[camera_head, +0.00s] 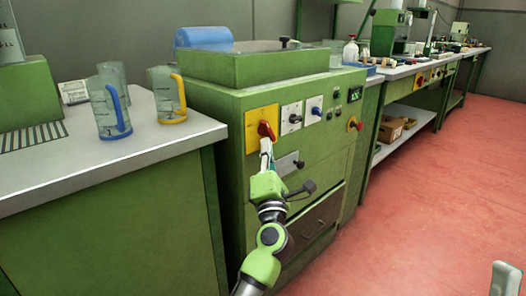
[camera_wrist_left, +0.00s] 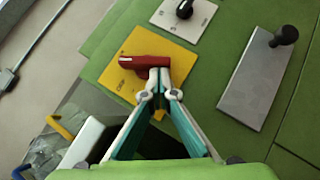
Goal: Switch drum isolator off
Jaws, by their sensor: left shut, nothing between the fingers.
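The drum isolator is a red rotary handle (camera_head: 267,129) on a square yellow plate (camera_head: 254,117), on the front of a green machine. In the left wrist view the red handle (camera_wrist_left: 140,62) lies across the yellow plate (camera_wrist_left: 120,78). My left gripper (camera_head: 266,147) is just below the handle in the head view. Its fingers are shut with nothing between them. In the left wrist view the fingertips (camera_wrist_left: 160,78) are at the handle's edge, touching or very close; I cannot tell which. A pale part at the lower right of the head view may be of my right gripper.
Right of the yellow plate are a black-knob switch (camera_head: 294,118) and a blue-knob switch (camera_head: 316,110). A grey plate with a black knob (camera_head: 299,164) is below. A grey-topped bench (camera_head: 150,150) with jugs stands left. The red floor at right is clear.

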